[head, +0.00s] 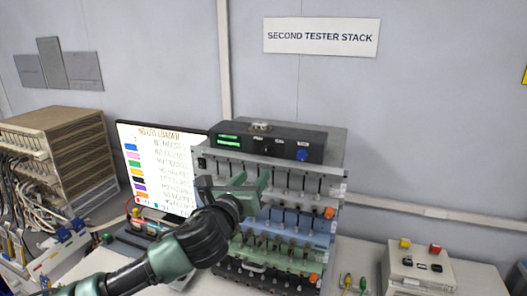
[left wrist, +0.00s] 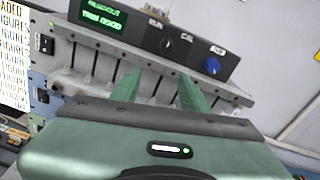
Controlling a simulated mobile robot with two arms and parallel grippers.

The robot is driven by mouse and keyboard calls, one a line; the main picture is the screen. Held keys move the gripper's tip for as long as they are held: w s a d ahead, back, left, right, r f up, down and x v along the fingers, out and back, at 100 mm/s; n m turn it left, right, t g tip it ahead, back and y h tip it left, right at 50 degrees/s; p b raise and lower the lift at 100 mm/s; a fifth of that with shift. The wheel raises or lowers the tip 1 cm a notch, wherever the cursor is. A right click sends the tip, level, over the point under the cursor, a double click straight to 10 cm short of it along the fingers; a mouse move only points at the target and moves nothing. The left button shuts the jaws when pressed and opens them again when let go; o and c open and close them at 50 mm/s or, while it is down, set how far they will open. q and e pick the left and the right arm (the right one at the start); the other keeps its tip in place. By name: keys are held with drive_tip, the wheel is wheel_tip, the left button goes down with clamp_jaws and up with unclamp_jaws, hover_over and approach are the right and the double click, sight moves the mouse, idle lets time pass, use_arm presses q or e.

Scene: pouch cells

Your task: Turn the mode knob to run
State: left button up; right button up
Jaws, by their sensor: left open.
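A black control box (head: 270,142) sits on top of the tester stack. In the left wrist view its face carries a lit green display (left wrist: 103,18), a small black knob (left wrist: 166,45) near labels that seem to read RUN and CAL, and a blue knob (left wrist: 211,66) to the right. The blue knob also shows in the head view (head: 302,155). The black knob's pointer is too small to read. My left gripper (head: 224,182) is open and empty, in front of the stack and below the box. Its two green fingers (left wrist: 160,78) point toward the stack, apart from both knobs. My right gripper is out of view.
Below the box are shelves of slots with levers (head: 290,217). A screen (head: 160,165) with a coloured list stands to the left, beside a wired rack (head: 75,135). A small button box (head: 415,268) stands at right. A wall sign (head: 320,37) reads SECOND TESTER STACK.

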sight(266, 153)
use_arm(q)
drive_tip(key=shift+m, duration=0.9)
drive_tip(key=w+r, duration=0.1)
drive_tip(key=w, duration=0.1)
drive_tip(key=w+d+p, duration=0.1)
drive_tip(key=w, duration=0.1)
drive_tip(key=w+d+r+p, duration=0.1)
drive_tip(key=w, duration=0.1)
drive_tip(key=shift+w+r, duration=0.15)
drive_tip(key=shift+r, duration=0.15)
drive_tip(key=shift+p+x, duration=0.45)
drive_tip(key=shift+x, duration=0.35)
clamp_jaws()
